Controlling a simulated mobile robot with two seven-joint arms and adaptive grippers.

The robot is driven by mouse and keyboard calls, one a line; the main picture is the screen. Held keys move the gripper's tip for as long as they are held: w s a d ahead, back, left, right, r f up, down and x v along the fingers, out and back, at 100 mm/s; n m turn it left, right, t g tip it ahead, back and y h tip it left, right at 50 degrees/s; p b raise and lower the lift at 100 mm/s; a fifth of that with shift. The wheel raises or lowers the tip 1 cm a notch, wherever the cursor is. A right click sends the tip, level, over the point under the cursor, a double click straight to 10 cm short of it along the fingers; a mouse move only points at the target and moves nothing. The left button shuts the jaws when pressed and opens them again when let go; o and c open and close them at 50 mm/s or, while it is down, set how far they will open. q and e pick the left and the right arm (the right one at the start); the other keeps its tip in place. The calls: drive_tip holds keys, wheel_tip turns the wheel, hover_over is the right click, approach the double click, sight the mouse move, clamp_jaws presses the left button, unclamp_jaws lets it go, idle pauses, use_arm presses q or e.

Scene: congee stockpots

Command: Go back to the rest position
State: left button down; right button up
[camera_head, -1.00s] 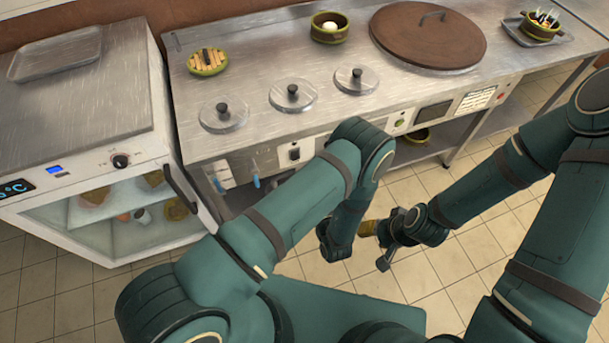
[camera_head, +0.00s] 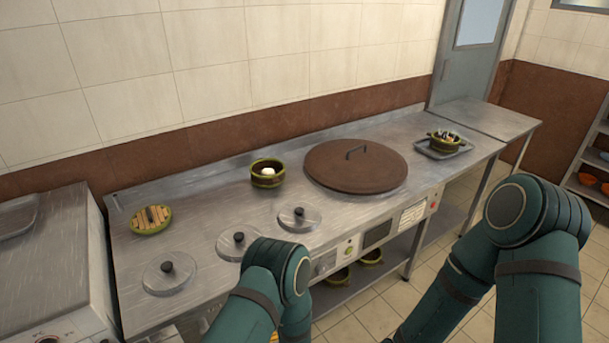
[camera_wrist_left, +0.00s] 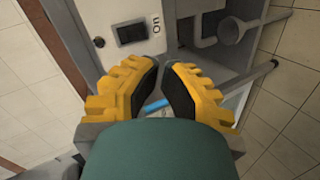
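My left gripper (camera_wrist_left: 167,68) shows in the left wrist view as two yellow fingers with black pads. A narrow gap lies between the fingertips and nothing is held in it. It hangs in front of the counter's front panel, which has a black switch (camera_wrist_left: 132,33).
The steel counter (camera_head: 215,208) holds several round lids, a large brown lid (camera_head: 355,165), a green pot (camera_head: 267,173), a green bowl with strips (camera_head: 151,219) and a tray (camera_head: 444,150) with a small pot. A white cabinet (camera_head: 50,265) stands at left. Tiled floor is free at right.

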use_arm(q)
drive_tip(key=s+r+m+g+h, duration=0.3)
drive_tip(key=s+m+g+h, duration=0.1)
drive_tip(key=m, duration=0.5)
drive_tip(key=s+r+m+g+h, duration=0.4)
drive_tip(key=s+m, duration=0.4)
drive_tip(key=m, duration=0.2)
drive_tip(key=shift+s+g+h, duration=0.3)
drive_tip(key=shift+g+h, duration=0.3)
drive_tip(key=shift+h, duration=0.6)
drive_tip(key=shift+d, duration=0.15)
